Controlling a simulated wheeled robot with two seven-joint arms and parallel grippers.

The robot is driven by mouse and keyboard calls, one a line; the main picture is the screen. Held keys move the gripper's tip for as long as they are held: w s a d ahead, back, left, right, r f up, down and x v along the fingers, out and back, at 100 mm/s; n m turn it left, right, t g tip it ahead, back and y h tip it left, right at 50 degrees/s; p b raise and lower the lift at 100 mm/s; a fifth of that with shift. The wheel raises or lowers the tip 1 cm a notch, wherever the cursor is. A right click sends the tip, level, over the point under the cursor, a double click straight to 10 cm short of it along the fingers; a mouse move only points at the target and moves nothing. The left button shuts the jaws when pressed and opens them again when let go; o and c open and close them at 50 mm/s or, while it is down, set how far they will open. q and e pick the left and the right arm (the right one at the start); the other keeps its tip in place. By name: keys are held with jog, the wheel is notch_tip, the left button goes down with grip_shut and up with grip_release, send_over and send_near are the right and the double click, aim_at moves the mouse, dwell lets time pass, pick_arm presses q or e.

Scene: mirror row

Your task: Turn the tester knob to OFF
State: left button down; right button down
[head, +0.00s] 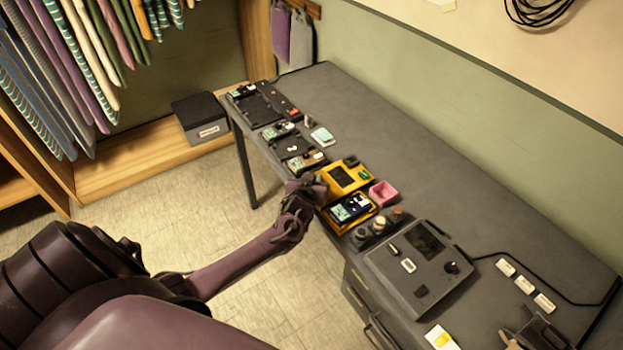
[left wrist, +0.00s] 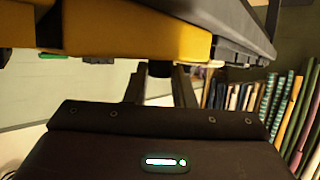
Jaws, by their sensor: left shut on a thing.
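The knob's setting is too small to read. My left gripper (head: 312,188) is at the bench's front edge by the yellow trays, well left of the tester and apart from it. In the left wrist view its fingers (left wrist: 160,86) reach under a yellow body (left wrist: 130,38) and are shut on a small dark thing (left wrist: 159,68). What that thing is cannot be told. My right gripper is not in view.
Two yellow trays (head: 337,181) with devices, a pink box (head: 383,193) and several small pots (head: 379,225) stand between my left gripper and the tester. White labels (head: 524,284) and a dark tool (head: 537,330) lie at the right. The bench's back strip is clear.

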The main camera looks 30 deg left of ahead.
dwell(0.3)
pick_arm(q)
jog(key=c, duration=1.2)
grip_release()
jog(key=shift+c, duration=0.2)
jog(key=shift+s+d+r, duration=0.15)
jog(key=shift+s+d, duration=0.1)
jog(key=shift+s, duration=0.3)
jog(key=v, duration=0.6)
jog(key=shift+s+d+r+b, duration=0.15)
jog(key=shift+s+b, duration=0.05)
jog(key=shift+b, duration=0.1)
